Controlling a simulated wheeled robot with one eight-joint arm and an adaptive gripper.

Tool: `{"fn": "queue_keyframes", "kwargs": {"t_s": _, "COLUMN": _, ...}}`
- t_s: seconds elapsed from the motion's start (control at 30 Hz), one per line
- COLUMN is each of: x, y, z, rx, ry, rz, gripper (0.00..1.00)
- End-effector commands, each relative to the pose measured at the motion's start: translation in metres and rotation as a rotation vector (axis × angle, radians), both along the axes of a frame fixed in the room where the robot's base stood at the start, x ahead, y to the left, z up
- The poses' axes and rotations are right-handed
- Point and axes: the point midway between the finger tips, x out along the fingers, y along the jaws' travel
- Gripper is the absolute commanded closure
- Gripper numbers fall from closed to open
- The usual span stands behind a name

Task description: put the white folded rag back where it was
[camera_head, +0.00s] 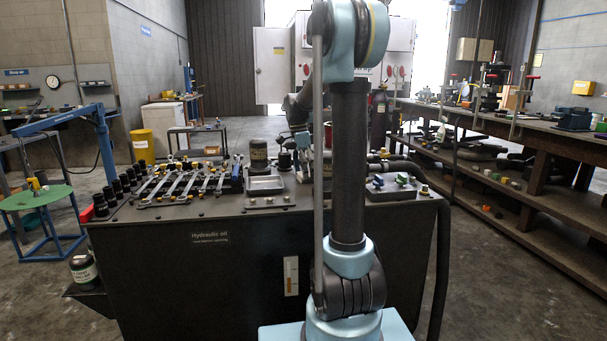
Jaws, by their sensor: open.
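I cannot make out the white folded rag for certain in the head view. My arm stands upright in front of the dark hydraulic-oil bench (190,268) and bends over at the top. Its far part, with dark and pale blue links, comes down behind the upright link, above the back of the bench. The fingers of my gripper are hidden behind the arm, so I cannot see what is between them.
The bench top holds a row of wrenches (185,186), several black sockets (118,188), a metal tray (264,185) and a dark can (259,154). A long, cluttered workbench (500,121) runs along the right. Floor behind the bench is partly clear.

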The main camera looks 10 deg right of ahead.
Motion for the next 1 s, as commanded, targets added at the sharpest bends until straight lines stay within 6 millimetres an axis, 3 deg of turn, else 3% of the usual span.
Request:
{"fn": "queue_keyframes", "kwargs": {"t_s": 0.17, "x": 0.000, "y": 0.000, "z": -0.004, "rx": 0.000, "ry": 0.000, "rz": 0.000, "gripper": 0.21}}
{"fn": "queue_keyframes", "kwargs": {"t_s": 0.27, "x": 0.001, "y": 0.001, "z": 0.005, "rx": 0.000, "ry": 0.000, "rz": 0.000, "gripper": 0.21}}
{"fn": "queue_keyframes", "kwargs": {"t_s": 1.0, "x": 0.021, "y": 0.017, "z": 0.136, "rx": 0.000, "ry": 0.001, "rz": 0.000, "gripper": 0.21}}
